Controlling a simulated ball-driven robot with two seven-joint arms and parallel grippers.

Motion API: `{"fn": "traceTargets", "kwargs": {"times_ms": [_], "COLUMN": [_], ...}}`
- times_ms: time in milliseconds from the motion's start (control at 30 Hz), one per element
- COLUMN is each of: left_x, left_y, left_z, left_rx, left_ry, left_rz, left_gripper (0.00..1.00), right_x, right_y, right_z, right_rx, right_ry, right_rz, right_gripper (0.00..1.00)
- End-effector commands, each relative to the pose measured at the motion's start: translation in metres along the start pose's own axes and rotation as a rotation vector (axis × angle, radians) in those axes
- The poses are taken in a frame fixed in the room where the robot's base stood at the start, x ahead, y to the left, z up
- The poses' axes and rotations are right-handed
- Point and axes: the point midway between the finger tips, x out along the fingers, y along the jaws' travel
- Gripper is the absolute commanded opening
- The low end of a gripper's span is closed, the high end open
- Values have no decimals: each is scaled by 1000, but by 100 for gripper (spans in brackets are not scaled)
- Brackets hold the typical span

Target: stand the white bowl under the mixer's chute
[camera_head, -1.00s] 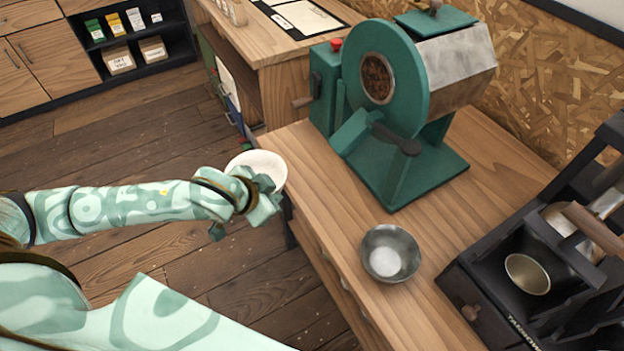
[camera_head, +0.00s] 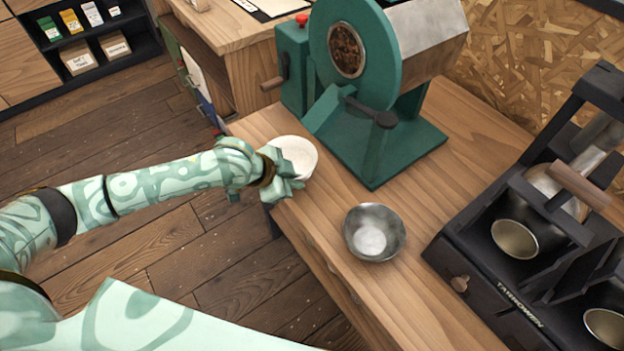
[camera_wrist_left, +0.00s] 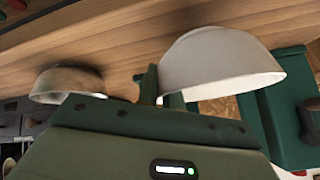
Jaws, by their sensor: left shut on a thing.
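The white bowl (camera_head: 297,157) is held by its rim at the table's left edge in the head view. My left gripper (camera_head: 284,172) is shut on it. In the left wrist view the white bowl (camera_wrist_left: 218,62) fills the upper middle, beside the finger of my left gripper (camera_wrist_left: 153,88). The green mixer (camera_head: 352,62) stands behind and to the right of the bowl, with its sloping chute (camera_head: 331,106) at the front. The bowl is to the left of the chute and apart from it. My right gripper is not in view.
A metal bowl (camera_head: 374,232) stands on the wooden table (camera_head: 425,185) in front of the mixer. A black machine (camera_head: 500,262) with metal cups stands at the right. A lower wooden cabinet (camera_head: 240,60) is behind. Bare tabletop lies between mixer and metal bowl.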

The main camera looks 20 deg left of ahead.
Motion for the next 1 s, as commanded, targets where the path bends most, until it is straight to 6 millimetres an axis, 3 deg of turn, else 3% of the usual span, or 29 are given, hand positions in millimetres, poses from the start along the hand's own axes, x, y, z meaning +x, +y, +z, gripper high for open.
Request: {"fn": "traceTargets", "kwargs": {"times_ms": [100, 267, 567, 867, 900, 967, 1000], "left_x": [21, 32, 60, 60, 60, 60, 60], "left_y": [-9, -15, -6, -6, -6, -6, -6], "left_z": [-21, -34, -13, -13, -13, -13, -13], "left_rx": [-1, 0, -2, -1, -1, -1, -1], "left_ry": [4, 0, -3, -1, -2, -2, -2], "left_rz": [1, 0, 2, 0, 0, 0, 0], "left_gripper": [0, 0, 0, 0, 13, 29, 29], "right_x": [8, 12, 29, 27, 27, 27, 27], "right_y": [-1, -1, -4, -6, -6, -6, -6], "right_z": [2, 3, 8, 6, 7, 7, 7], "right_rx": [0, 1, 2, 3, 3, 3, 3], "right_ry": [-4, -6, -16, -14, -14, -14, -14], "right_rz": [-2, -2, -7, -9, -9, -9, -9], "right_gripper": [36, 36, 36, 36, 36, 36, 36]}}
